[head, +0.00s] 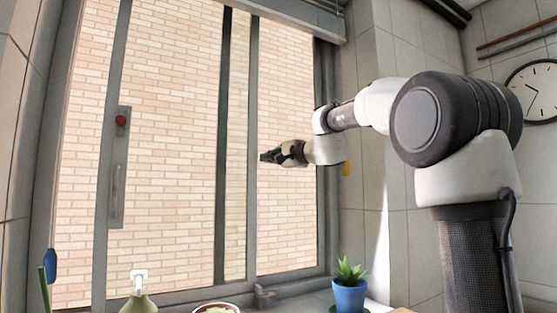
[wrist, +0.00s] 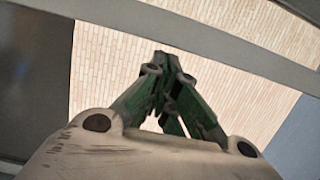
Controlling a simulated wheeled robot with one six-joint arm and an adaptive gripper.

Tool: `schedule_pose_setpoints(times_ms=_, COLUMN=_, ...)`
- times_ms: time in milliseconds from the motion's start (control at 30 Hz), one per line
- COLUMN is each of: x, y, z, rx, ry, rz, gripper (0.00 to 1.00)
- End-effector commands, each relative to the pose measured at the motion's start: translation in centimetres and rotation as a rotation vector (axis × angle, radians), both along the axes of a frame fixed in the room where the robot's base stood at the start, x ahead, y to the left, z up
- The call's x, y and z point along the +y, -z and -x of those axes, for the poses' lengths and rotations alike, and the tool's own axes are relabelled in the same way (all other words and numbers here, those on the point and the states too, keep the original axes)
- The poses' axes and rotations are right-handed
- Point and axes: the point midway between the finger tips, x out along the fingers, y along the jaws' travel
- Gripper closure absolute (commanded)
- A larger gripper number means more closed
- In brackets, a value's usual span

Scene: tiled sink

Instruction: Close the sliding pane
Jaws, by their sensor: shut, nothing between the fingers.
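The sliding pane's grey upright (head: 115,150) with a long handle (head: 117,190) and a red round knob (head: 121,121) stands at the left part of the window. A strip of brick shows between this upright and the left jamb. My gripper (head: 264,156) is shut and empty, pointing left in front of the window, just right of a grey upright (head: 252,100). In the wrist view my gripper (wrist: 160,62) shows its green fingers meeting at the tips, with brick and a grey bar (wrist: 205,38) behind. I cannot tell whether it touches the window.
On the sill and counter stand a soap bottle (head: 139,300), a bowl (head: 216,307) and a blue pot with a plant (head: 349,294). A blue brush (head: 50,266) is at the lower left. A tiled wall with a clock (head: 537,90) is on the right.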

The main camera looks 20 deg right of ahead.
Motion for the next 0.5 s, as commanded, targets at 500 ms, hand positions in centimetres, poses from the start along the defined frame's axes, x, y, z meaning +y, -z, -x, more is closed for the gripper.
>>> schedule_pose_setpoints(times_ms=500, x=2.4, y=0.0, z=0.5, rx=0.002, ry=-0.007, rz=0.0, gripper=1.0)
